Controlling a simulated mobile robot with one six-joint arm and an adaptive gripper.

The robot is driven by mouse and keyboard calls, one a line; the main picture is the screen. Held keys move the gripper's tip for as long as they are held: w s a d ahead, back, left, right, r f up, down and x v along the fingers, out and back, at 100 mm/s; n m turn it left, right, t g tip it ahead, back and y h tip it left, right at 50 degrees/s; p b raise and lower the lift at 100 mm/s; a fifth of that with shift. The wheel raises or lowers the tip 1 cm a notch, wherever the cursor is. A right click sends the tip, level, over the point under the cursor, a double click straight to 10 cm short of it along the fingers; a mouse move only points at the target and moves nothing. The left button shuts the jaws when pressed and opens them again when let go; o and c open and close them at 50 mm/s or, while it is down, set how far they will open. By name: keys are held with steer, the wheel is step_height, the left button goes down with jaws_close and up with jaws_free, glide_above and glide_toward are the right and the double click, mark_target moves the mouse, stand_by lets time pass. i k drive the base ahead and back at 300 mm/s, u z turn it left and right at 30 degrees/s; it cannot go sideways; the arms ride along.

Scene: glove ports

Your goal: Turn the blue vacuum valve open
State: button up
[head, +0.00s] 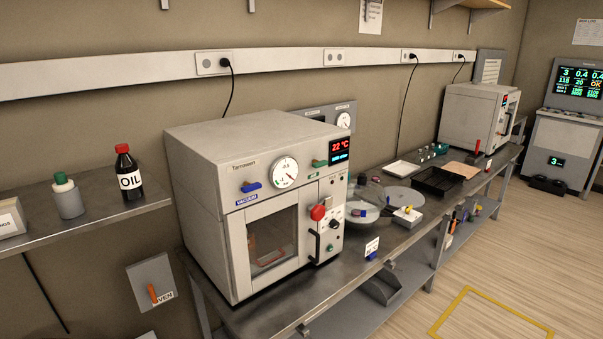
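The blue vacuum valve (251,186) is a small blue lever on the upper front panel of a white oven (225,145). It sits just above a blue "VACUUM" label (247,199) and lies roughly level, left of a round pressure gauge (285,171). The gauge needle shows, but its exact reading is too small to tell. A green lever (320,163) is on the same panel, right of the gauge. The oven's windowed door (270,243) looks closed. My gripper is not in view.
The oven stands on a metal bench (330,278). A side shelf (75,218) at left holds an oil bottle (128,172) and a green-capped bottle (67,195).

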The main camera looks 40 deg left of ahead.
mark_target(247, 187)
steer(key=u, duration=1.1)
steer(key=k, duration=0.6)
steer(key=u, duration=0.5)
steer(key=i, duration=0.5)
steer(key=u, duration=0.05)
